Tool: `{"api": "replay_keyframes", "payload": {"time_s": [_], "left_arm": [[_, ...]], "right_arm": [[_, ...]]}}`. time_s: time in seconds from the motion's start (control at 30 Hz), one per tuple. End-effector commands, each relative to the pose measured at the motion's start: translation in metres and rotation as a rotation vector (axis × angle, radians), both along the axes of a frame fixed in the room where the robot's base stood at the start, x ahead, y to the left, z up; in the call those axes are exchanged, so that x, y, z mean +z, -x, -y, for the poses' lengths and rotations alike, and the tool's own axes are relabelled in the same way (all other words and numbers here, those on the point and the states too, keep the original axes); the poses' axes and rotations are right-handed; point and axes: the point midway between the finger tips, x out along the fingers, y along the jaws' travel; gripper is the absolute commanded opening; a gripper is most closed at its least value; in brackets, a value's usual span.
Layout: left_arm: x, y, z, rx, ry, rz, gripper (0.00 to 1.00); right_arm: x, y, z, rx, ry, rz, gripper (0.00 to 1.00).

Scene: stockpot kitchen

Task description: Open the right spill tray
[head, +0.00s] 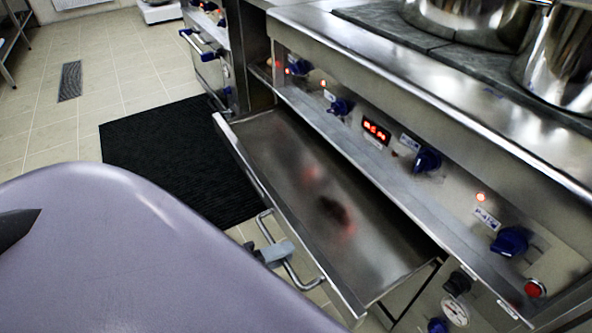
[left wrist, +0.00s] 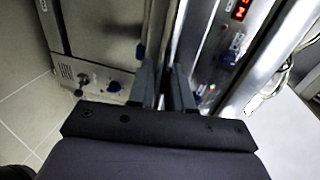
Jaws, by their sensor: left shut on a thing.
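The right spill tray (head: 330,200) is a shallow steel drawer below the stove's control panel. It is pulled out, and its bare inside shows, with reddish reflections on it. Its bar handle (head: 303,281) is on the front face. My left gripper (head: 275,252) is shut on this handle, near the handle's middle. In the left wrist view the two dark fingers of my left gripper (left wrist: 168,88) stand close together. The held part of the handle is mostly hidden there. My purple arm covers the lower left of the head view. My right gripper does not show.
The control panel has blue knobs (head: 427,160) and a red display (head: 376,131) just above the tray. Steel pots (head: 470,22) stand on the cooktop. A black mat (head: 180,150) lies on the tiled floor left of the tray, with free floor beyond.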

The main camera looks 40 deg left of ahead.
Motion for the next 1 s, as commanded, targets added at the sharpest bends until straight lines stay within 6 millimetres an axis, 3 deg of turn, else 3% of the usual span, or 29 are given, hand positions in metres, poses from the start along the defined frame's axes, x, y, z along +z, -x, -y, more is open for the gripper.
{"api": "replay_keyframes", "payload": {"time_s": [0.47, 0.5, 0.53, 0.83, 1.0], "left_arm": [[0.000, 0.007, -0.002, 0.000, 0.001, 0.000, 0.00], [0.000, 0.007, -0.002, 0.000, 0.001, 0.000, 0.26], [0.000, 0.007, -0.002, 0.000, 0.001, 0.000, 0.35], [0.000, 0.007, -0.003, 0.000, 0.001, 0.000, 0.35], [0.003, 0.019, -0.007, 0.001, 0.001, -0.002, 0.35]], "right_arm": [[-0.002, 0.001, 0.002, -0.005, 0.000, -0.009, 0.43], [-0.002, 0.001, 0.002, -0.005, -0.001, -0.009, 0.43], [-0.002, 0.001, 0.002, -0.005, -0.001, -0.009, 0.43], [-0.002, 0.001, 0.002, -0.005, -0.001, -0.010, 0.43], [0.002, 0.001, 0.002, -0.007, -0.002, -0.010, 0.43]]}}
